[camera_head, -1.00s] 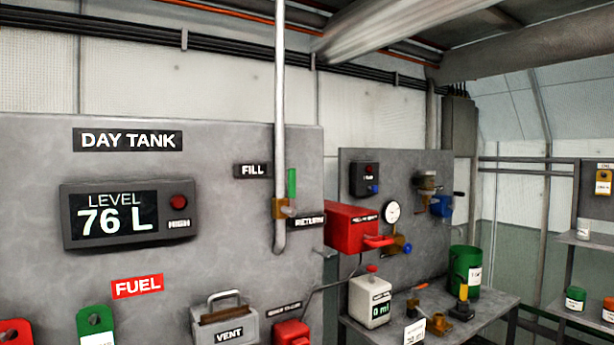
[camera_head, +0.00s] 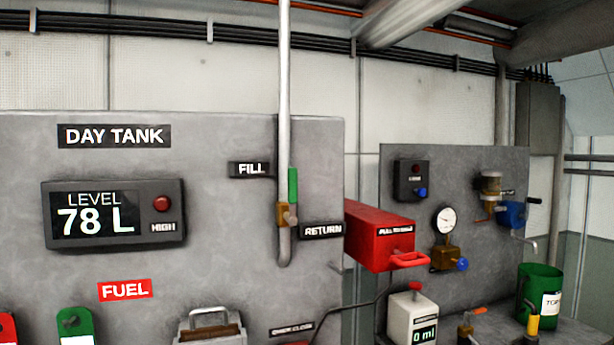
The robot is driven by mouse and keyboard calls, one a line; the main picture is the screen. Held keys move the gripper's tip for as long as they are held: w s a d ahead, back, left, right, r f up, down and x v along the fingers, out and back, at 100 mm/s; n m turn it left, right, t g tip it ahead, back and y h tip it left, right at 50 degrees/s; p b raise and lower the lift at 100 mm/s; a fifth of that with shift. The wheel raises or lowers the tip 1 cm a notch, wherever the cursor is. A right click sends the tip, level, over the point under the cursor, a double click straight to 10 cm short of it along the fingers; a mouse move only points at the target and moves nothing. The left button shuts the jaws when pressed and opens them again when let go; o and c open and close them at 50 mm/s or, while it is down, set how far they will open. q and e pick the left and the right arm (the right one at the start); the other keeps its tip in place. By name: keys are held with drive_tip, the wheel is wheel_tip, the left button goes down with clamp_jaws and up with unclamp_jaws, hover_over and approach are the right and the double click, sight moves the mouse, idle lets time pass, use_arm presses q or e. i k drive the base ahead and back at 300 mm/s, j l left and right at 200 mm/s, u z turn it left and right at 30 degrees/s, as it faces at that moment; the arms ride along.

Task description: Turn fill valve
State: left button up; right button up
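The fill valve is a brass body (camera_head: 287,214) on a grey vertical pipe (camera_head: 285,100), with a green lever handle (camera_head: 293,185) pointing straight up along the pipe. It sits right of the black FILL label (camera_head: 250,169) on the grey day tank panel (camera_head: 220,225). The level display (camera_head: 95,214) reads 78 L, with a dark red HIGH lamp (camera_head: 161,203) beside it. Neither of my grippers shows in the head view.
A red box (camera_head: 380,232) with a handle juts out right of the pipe, near the RETURN label (camera_head: 322,231). A workbench at the right holds a white 0 ml device (camera_head: 412,318) and a green bucket (camera_head: 540,292). Green and red tags (camera_head: 74,325) are at lower left.

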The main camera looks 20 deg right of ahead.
sight(290, 217)
drive_tip(key=i+l+u, duration=0.1)
drive_tip(key=l+u, duration=0.25)
drive_tip(key=l, duration=2.1)
drive_tip(key=k+l+u, duration=0.15)
drive_tip(key=l, duration=0.8)
drive_tip(key=k+l+u, duration=0.1)
drive_tip(key=l, duration=0.4)
drive_tip(key=k+l+u, duration=0.1)
drive_tip(key=l, duration=0.4)
drive_tip(key=i+j, duration=0.4)
